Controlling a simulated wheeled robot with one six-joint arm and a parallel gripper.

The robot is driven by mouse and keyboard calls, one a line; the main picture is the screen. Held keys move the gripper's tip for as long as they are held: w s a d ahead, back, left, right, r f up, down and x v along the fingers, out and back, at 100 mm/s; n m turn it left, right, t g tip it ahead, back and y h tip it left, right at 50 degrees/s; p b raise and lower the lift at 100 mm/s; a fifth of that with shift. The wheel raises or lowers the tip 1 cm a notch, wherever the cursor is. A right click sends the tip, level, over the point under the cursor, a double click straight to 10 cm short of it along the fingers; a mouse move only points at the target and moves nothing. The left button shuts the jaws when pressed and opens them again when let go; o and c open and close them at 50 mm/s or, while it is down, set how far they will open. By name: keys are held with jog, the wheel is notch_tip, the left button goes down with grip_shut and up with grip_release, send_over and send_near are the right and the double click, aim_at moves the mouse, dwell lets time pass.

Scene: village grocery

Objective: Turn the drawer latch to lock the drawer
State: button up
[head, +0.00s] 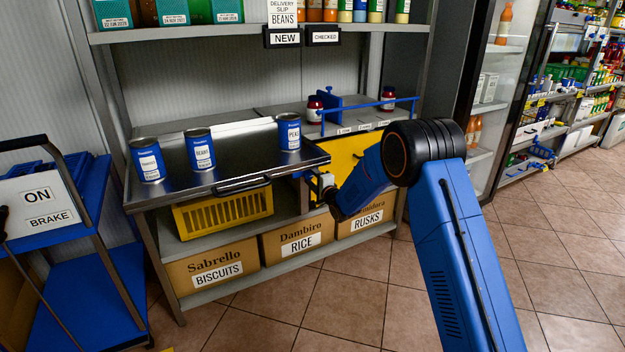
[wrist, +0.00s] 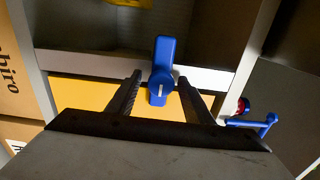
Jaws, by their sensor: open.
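The blue drawer latch (wrist: 165,52) shows in the wrist view as a round hub with a white mark and a lever. Its lever points up in that picture and crosses a grey strip. The hub lies over a yellow panel (wrist: 85,94), which also shows in the head view (head: 343,157) and looks like the drawer front. My gripper (wrist: 160,81) is open, with one finger on each side of the hub; I cannot tell whether they touch it. In the head view my gripper (head: 325,187) is at the panel's lower left, and I cannot make out the latch there.
A metal top (head: 180,184) with a black handle carries three blue cans. A yellow crate (head: 222,214) and cardboard boxes (head: 210,267) sit below. A blue rail (head: 370,110) and red-lidded jars are above the panel. A blue cart (head: 85,265) stands left. Tiled floor is clear at right.

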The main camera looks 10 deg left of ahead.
jog(key=v, duration=1.7)
jog(key=shift+s+d, duration=0.15)
jog(key=s+d+r+n+g+h, duration=0.2)
jog(key=s+d+r+n+h, duration=0.15)
jog(key=s+d+r, duration=0.6)
jog(key=s+d+r+n+g+h, duration=0.15)
jog(key=s+d+r+h, duration=0.45)
jog(key=d, duration=0.6)
jog(key=s+d+f+n+g, duration=0.1)
jog(key=s+d+n+g, duration=0.1)
jog(key=s, duration=1.1)
jog(key=s+d+f+n+g, duration=0.1)
jog(key=s+d, duration=0.3)
jog(key=s, duration=0.9)
jog(key=s+d+f+n+g, duration=0.1)
jog(key=s+d+n+g, duration=0.2)
jog(key=s, duration=1)
jog(key=shift+d+g, duration=0.35)
jog(key=shift+d, duration=0.05)
